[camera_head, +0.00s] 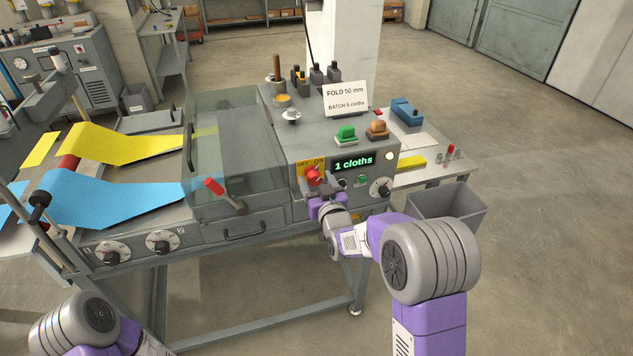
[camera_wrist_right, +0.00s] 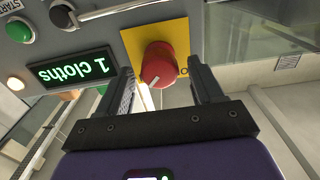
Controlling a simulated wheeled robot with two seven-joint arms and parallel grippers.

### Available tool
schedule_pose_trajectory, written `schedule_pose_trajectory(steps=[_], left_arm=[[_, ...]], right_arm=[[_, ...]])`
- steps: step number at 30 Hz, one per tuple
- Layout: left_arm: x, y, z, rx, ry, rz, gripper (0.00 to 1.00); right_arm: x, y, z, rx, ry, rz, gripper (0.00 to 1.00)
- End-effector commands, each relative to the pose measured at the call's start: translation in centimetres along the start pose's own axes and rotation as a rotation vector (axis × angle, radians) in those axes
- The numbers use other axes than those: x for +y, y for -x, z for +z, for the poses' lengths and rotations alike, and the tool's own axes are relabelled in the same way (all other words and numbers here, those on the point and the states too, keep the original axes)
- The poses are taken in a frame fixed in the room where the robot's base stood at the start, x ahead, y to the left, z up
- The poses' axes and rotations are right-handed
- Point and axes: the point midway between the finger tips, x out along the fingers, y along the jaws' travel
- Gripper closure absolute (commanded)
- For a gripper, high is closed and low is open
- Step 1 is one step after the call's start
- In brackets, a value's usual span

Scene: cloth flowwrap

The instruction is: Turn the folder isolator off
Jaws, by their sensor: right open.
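The folder isolator is a red rotary knob (camera_head: 312,175) on a yellow plate, on the front of the grey control box. The plate has OFF at the left and ON at the right in the head view. My right gripper (camera_head: 323,188) is just in front of the knob. In the right wrist view the red knob (camera_wrist_right: 159,66) lies between the two open fingers of my right gripper (camera_wrist_right: 164,80), with a gap visible on both sides. I cannot tell which label the knob points to. My left gripper is out of view; only part of its arm shows at bottom left.
A green display (camera_head: 354,163) reading "1 cloths" is right of the isolator, with small buttons and a dial (camera_head: 381,188) below. A red-handled lever (camera_head: 214,187) is to the left, by the clear guard. A grey bin (camera_head: 447,207) stands to the right.

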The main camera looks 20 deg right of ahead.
Motion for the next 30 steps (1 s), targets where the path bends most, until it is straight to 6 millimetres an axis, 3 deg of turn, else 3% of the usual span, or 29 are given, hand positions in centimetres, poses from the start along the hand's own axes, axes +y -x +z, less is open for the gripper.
schedule_pose_trajectory(steps=[9, 21, 30], left_arm=[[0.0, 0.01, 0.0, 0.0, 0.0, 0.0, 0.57], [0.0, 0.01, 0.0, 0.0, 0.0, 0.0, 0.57], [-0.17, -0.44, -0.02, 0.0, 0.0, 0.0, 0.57]], right_arm=[[0.02, -0.29, 0.02, -0.001, 0.0, 0.0, 0.33], [0.01, -0.27, 0.02, -0.001, 0.0, 0.0, 0.89], [-0.01, -0.28, 0.1, 0.0, 0.045, 0.0, 0.89]])
